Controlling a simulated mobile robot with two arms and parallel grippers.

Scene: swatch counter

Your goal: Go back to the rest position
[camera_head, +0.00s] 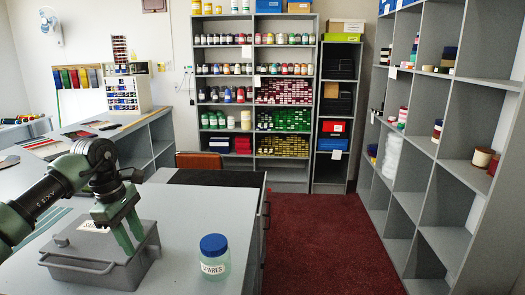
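My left arm comes in from the left, and my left gripper (136,246) points down over a grey lidded box (85,258) on the counter. Its two green fingers stand apart with nothing visible between them. The gripper hides part of the box top, and I cannot tell whether the fingertips touch it. The box has a small knob, a label and a front handle. My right gripper is not in view.
A labelled jar with a blue lid (214,257) stands on the grey counter (180,275), right of the box. Red carpet (325,240) lies clear between the counter and the right shelf unit (445,190). Stocked shelves (255,95) line the back wall.

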